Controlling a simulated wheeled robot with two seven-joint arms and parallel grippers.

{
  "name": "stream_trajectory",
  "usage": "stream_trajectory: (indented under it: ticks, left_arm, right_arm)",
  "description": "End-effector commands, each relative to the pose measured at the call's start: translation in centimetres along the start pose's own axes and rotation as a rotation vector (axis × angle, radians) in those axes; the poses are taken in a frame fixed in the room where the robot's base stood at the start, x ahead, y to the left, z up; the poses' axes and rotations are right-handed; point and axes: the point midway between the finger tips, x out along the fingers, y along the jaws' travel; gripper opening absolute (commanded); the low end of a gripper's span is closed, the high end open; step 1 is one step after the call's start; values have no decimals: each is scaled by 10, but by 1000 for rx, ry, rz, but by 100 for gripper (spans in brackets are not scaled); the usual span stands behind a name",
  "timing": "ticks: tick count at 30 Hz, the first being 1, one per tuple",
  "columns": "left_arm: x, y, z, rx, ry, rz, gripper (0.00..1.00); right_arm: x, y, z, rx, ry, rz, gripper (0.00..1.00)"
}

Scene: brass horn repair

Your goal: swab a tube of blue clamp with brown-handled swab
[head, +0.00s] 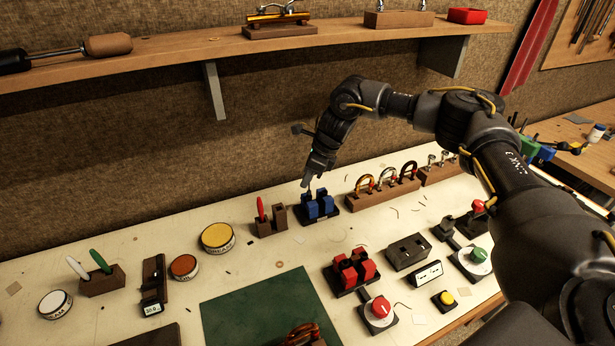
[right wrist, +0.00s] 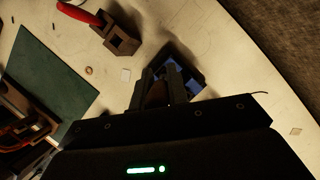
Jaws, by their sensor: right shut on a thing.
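The blue clamp (head: 318,207), with its blue jaws on a dark base, stands toward the back of the bench. It also shows in the right wrist view (right wrist: 187,72), partly covered by my fingers. My right gripper (head: 308,183) points down just above the blue clamp. It is shut on the brown-handled swab, whose brown handle (right wrist: 156,94) shows between the fingers in the right wrist view. The swab's tip is hidden, and I cannot tell whether it touches a tube in the clamp. My left gripper is not in view.
A wooden holder (head: 278,219) with a red-handled swab (head: 261,209) stands left of the blue clamp. A rack of curved tubes (head: 382,191) is close on its right. A red clamp (head: 353,270) and green mat (head: 262,310) lie nearer. A shelf (head: 190,46) hangs above.

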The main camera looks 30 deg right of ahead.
Motion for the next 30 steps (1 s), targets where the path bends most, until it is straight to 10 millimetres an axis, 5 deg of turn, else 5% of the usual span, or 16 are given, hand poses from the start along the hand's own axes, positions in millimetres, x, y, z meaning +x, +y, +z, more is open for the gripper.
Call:
stream_trajectory:
  ticks: [30]
  left_arm:
    - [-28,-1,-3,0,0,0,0]
  right_arm:
    - [-38,0,16,0,0,0,0]
